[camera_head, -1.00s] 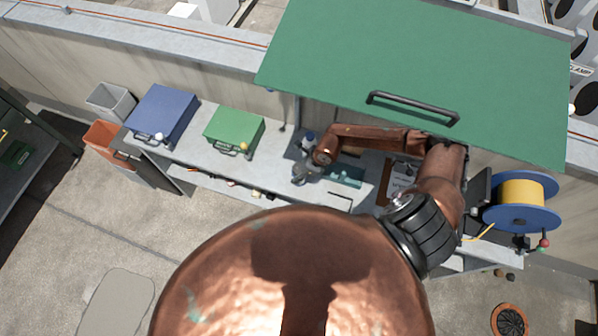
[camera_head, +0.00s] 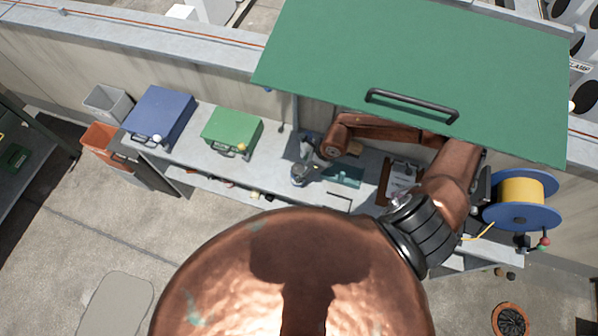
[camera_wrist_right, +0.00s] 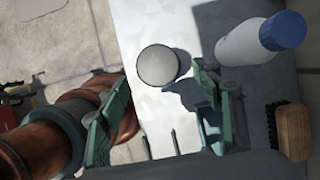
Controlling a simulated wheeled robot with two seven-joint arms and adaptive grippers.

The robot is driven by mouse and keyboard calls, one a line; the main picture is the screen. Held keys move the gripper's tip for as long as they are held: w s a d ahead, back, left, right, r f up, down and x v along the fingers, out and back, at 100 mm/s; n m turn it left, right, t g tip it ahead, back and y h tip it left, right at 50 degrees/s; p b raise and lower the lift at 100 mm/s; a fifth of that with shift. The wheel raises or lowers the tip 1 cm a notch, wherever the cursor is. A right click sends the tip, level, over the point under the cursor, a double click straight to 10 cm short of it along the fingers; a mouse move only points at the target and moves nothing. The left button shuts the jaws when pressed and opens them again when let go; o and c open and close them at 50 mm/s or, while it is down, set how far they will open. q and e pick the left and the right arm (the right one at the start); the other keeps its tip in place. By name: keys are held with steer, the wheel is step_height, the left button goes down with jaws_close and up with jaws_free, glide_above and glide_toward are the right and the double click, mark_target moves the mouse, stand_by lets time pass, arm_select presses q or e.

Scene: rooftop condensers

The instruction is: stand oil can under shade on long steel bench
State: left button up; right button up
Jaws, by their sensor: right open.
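A round grey can (camera_wrist_right: 158,66), seen from above and probably the oil can, stands on the long steel bench (camera_wrist_right: 140,25). It also shows in the head view (camera_head: 299,175), near the edge of the shade's shadow. The green shade (camera_head: 420,70) with its black handle hangs over the right part of the bench. In the right wrist view my right gripper (camera_wrist_right: 160,80) is open, its green fingers spread on either side of the can's near end. I cannot tell whether they touch it.
A blue case (camera_head: 160,115) and green case (camera_head: 232,130) sit farther left. A clipboard (camera_head: 402,178) and cable reel (camera_head: 521,192) are at right.

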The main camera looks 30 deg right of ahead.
steer(key=v, duration=0.5)
steer(key=shift+s+r+b, duration=0.15)
steer(key=shift+r+b, duration=0.2)
steer(key=shift+b, duration=0.05)
